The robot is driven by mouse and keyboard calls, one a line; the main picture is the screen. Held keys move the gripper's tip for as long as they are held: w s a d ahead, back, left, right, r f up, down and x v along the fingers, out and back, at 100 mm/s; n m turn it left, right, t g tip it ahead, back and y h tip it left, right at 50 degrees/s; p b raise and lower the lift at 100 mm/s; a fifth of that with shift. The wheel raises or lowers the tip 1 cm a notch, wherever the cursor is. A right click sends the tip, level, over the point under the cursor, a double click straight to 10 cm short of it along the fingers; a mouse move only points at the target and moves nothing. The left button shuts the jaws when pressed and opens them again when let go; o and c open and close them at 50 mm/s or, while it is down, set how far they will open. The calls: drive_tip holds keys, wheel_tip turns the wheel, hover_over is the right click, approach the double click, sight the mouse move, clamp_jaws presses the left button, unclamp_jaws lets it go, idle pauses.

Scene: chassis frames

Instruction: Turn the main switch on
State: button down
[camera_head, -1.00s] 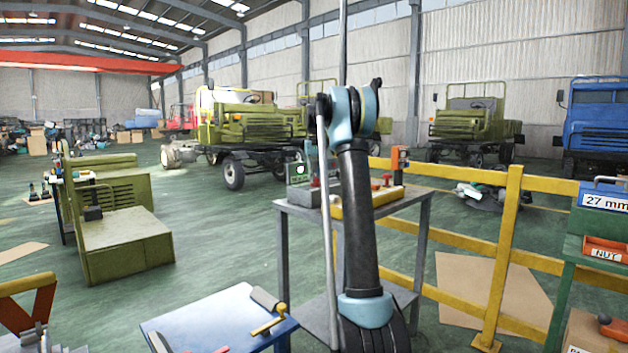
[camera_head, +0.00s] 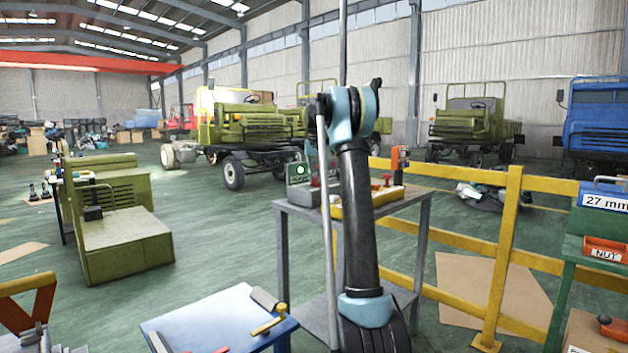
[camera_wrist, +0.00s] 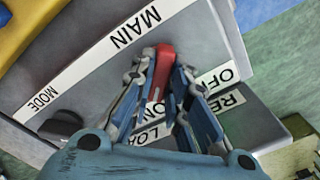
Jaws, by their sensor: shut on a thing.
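In the wrist view, the main switch has a red handle (camera_wrist: 163,62) on a grey panel (camera_wrist: 85,90), just beside the white strip marked MAIN. My gripper (camera_wrist: 161,84) has its blue-grey fingers closed around this handle, touching it from both sides. An ON label (camera_wrist: 155,113) lies partly behind the fingers, and an OFF label (camera_wrist: 217,79) lies to the right. The fingers cover the handle's lower part, so its exact setting is hard to tell. In the head view, my arm hides the gripper and the switch; a grey control box (camera_head: 300,196) shows on the grey table.
A dark knob (camera_wrist: 62,124) sits by the MODE label in the wrist view. In the head view, the grey table (camera_head: 400,207) also carries red-topped items. A yellow railing (camera_head: 508,235) runs behind it, and a blue-topped table (camera_head: 215,325) stands in front.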

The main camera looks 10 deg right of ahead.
sight(315, 177)
drive_tip(key=c, duration=1.6)
unclamp_jaws()
drive_tip(key=shift+o, duration=0.2)
wheel_tip(315, 177, up, 12)
